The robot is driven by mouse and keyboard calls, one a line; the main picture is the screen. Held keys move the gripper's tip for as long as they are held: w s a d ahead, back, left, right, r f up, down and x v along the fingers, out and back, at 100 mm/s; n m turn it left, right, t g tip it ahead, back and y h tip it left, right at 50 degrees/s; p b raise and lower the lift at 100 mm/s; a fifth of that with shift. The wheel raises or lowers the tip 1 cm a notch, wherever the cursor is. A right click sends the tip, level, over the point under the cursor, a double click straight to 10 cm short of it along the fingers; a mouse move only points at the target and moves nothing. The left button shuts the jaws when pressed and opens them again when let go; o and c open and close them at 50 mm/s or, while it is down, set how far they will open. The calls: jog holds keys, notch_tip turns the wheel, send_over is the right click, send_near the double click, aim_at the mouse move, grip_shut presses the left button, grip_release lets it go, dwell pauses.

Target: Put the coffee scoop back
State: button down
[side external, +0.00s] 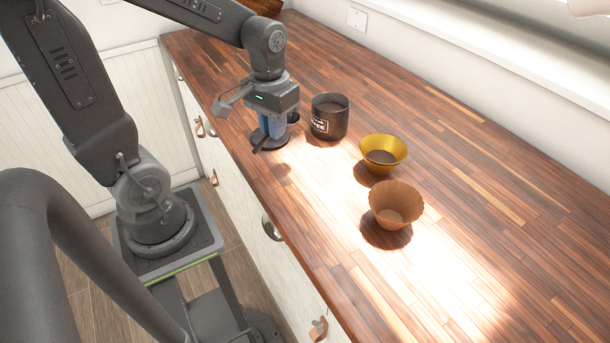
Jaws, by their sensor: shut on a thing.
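My gripper (270,130) points down over the counter near its front edge, left of the coffee canister. It is shut on the coffee scoop (293,118), a small dark scoop. The scoop's bowl shows at the right of the fingers and what looks like its dark handle sticks out at the lower left. The fingers hide the middle of the scoop. A dark round patch (283,141) lies just below; I cannot tell if it is a flat rest or a shadow. The dark canister (325,125) with a white label stands upright and open, with brown contents.
A yellow dripper cup (388,145) stands right of the canister, with something dark inside. A brown fluted paper filter (393,205) stands nearer the front. The wooden counter (480,190) is clear to the right and back. A wall runs behind.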

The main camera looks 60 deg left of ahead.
send_over(305, 187)
notch_tip(305, 187, down, 5)
jog(key=shift+r, duration=0.1)
jog(key=shift+f, duration=1.85)
jog(key=shift+f, duration=0.1)
jog(key=c, duration=1.2)
grip_release()
jog(key=shift+o, duration=0.2)
notch_tip(305, 187, up, 11)
jog(key=s+r+m+t, duration=0.4)
jog(key=s+r+t, duration=0.1)
jog(key=s, duration=0.3)
jog(key=shift+s+d+r, duration=0.25)
jog(key=shift+s+r, duration=0.1)
jog(key=shift+r, duration=0.35)
